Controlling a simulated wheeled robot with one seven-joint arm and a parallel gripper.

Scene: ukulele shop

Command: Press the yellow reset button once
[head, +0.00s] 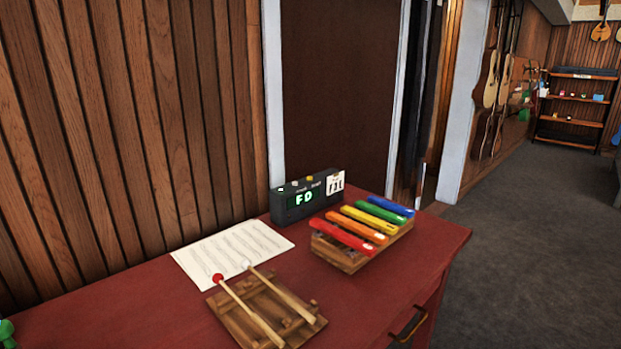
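A dark box-shaped device (283,211) with a lit green display stands near the back edge of the red table. The display seems to read "FD". A small yellow button (309,178) sits on its top edge, right of the middle. Another small, pale button (295,183) is to its left, and a small light or green spot shows at the device's left top corner. The labels beside the buttons are too small to read. My gripper is not in view.
On the red table (120,318), a xylophone with coloured bars (368,227) stands right in front of the device. A music sheet (232,252) lies to the left. Two mallets (255,315) rest on a wooden rack in front. Open carpet (520,240) lies right of the table.

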